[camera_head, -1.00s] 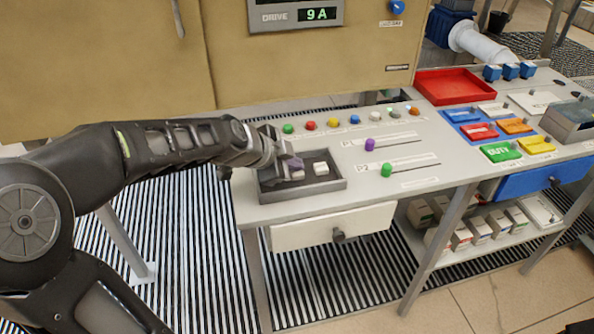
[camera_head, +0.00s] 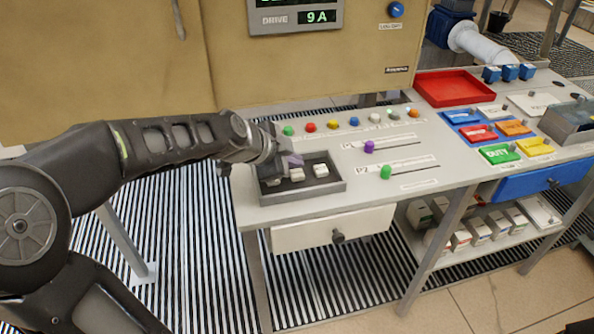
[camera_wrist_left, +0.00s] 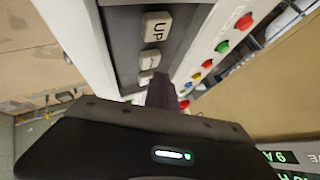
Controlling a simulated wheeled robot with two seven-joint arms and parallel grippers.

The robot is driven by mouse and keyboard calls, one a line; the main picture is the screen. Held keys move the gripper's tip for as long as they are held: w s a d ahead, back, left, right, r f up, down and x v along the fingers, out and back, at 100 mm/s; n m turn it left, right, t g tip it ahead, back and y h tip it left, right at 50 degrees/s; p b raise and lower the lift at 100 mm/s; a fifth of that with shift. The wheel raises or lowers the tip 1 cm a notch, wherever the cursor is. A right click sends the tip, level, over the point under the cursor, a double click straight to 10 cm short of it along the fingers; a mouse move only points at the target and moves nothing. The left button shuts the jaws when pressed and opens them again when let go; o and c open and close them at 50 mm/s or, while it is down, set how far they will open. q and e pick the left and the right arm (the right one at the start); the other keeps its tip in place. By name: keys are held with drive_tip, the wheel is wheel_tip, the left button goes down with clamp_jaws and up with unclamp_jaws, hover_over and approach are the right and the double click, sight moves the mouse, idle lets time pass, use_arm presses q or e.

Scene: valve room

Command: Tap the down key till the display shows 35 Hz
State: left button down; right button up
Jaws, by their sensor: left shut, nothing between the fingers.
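A dark key tray (camera_head: 333,187) sits on the left end of the bench, with white keys in it. Two keys show in the head view, a middle one (camera_head: 297,174) and a right one (camera_head: 320,170). In the left wrist view one key reads UP (camera_wrist_left: 155,27); the keys beyond it are unreadable, and the farthest is partly hidden by my gripper. My left gripper (camera_head: 291,162) is shut and empty, its fingertips just above the tray's left part. The drive display (camera_head: 317,16) shows 9A in green; its upper line is cut off, so the Hz value is unreadable. My right gripper is out of view.
A row of coloured buttons (camera_head: 332,124) runs behind the tray. Purple (camera_head: 369,146) and green (camera_head: 385,171) slider knobs stand to its right. A red tray (camera_head: 455,87) and coloured blocks lie farther right. A tan cabinet (camera_head: 330,65) rises behind.

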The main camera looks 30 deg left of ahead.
sight(293, 175)
use_arm(q)
drive_tip(key=shift+r+p, duration=1.55)
drive_tip(key=shift+r, duration=1)
drive_tip(key=shift+f, duration=0.1)
